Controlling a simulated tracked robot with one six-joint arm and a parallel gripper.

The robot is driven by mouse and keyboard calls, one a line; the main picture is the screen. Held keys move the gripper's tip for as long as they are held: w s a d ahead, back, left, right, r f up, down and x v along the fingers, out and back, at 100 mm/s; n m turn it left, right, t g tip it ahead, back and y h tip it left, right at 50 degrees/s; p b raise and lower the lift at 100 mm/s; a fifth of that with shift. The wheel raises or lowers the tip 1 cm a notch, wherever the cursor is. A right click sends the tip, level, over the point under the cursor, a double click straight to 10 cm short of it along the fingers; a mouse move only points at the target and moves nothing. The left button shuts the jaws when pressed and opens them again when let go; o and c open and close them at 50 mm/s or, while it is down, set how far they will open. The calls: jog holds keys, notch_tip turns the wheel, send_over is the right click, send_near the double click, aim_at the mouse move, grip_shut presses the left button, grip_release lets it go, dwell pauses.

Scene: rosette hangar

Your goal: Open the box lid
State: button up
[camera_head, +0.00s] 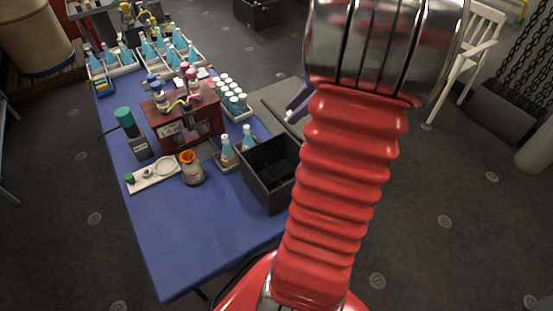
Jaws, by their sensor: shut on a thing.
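A black open-topped box (265,182) stands at the right edge of the blue table, with its dark inside showing. A flat grey panel (268,103), which looks like the box lid, is tilted back beyond the box's far edge. My red ribbed arm hides its right part and the right side of the box. A small dark part of my gripper (298,104) with a pale tip shows just left of the arm, at the panel. It appears shut on the lid, but the contact is mostly hidden.
The blue table (205,245) is bare at its near end. A white chair (470,55) stands at the right.

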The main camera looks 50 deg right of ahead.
jog(key=shift+s+d, duration=0.15)
jog(key=shift+d, duration=0.55)
jog(key=shift+o, duration=0.4)
jog(key=shift+s+d+r, duration=0.15)
jog(key=shift+s+d, duration=0.1)
jog(key=shift+d, duration=0.7)
jog(key=shift+s+d+r, duration=0.1)
jog(key=shift+s+d, duration=0.15)
jog(key=shift+d, duration=0.7)
jog(key=o, duration=0.7)
jog(key=shift+r, duration=0.2)
notch_tip(320, 180, up, 8)
jog(key=shift+f, duration=0.1)
